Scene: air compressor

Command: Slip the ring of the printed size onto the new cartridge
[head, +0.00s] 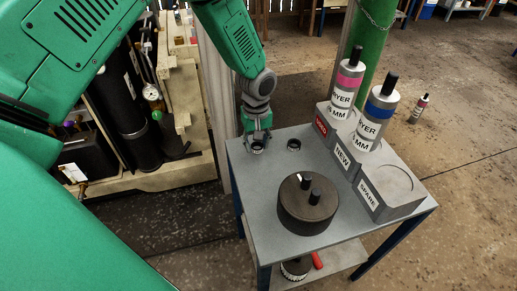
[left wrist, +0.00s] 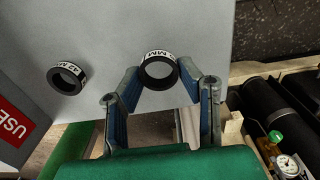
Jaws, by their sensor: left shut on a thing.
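My left gripper (head: 257,136) reaches down to the left back corner of the grey table and is shut on a dark ring (head: 257,148). In the left wrist view this ring (left wrist: 158,70) sits between the fingertips; its white label ends in "2 MM", the first figure unclear. A second dark ring (head: 293,144) lies to its right, apart; its label in the left wrist view (left wrist: 67,77) seems to start with "42". The blue-banded cartridge (head: 374,119) stands upright in the "NEW" place; its printed size is not fully legible. My right gripper is not in view.
A pink-banded cartridge (head: 346,90) stands in the "USED" place. The "SPARE" place (head: 393,183) is empty. A green cylinder (head: 370,45) stands behind the table. The table's front left is clear.

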